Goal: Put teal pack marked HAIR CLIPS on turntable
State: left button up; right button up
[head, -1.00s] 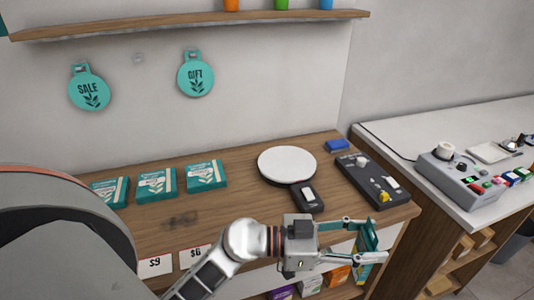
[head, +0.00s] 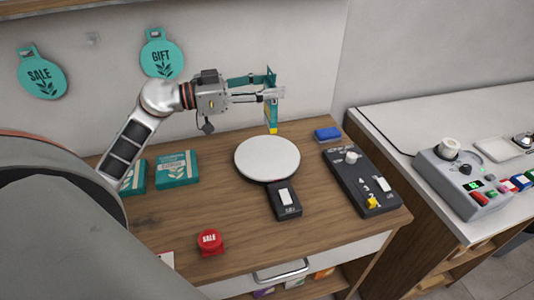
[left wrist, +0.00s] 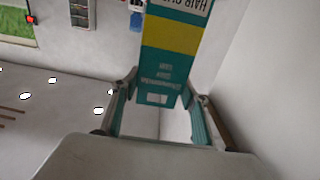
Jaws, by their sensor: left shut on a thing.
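The teal pack marked HAIR CLIPS (head: 271,112) has a yellow band and hangs upright in my left gripper (head: 272,92). The gripper is shut on it, above the back part of the wooden counter. In the left wrist view the pack (left wrist: 172,40) sits between the two fingers (left wrist: 160,112), its lettering upside down. The turntable (head: 267,158) is a round white disc on the counter, in front of and below the pack, and is empty. The pack is apart from it. My right gripper is not in view.
A black switch box (head: 285,200) adjoins the turntable. A dark control panel (head: 360,180) and a blue block (head: 327,134) are to its right. A red SALE button (head: 209,240) is near the front edge. A wall sign (head: 161,55) hangs behind.

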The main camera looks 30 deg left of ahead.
pick_arm(q)
jog(key=a+r, duration=0.3)
jog(key=r, duration=0.1)
notch_tip(320, 180, down, 19)
jog(key=b, duration=0.2)
jog(key=shift+a+f, duration=0.15)
jog(key=shift+f, duration=0.05)
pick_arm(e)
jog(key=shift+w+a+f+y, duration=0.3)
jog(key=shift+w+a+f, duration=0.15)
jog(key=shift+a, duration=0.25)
pick_arm(q)
jog(key=shift+w+f, duration=0.1)
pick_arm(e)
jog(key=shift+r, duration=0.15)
pick_arm(q)
jog(key=o, duration=1.1)
jog(key=shift+c, duration=0.2)
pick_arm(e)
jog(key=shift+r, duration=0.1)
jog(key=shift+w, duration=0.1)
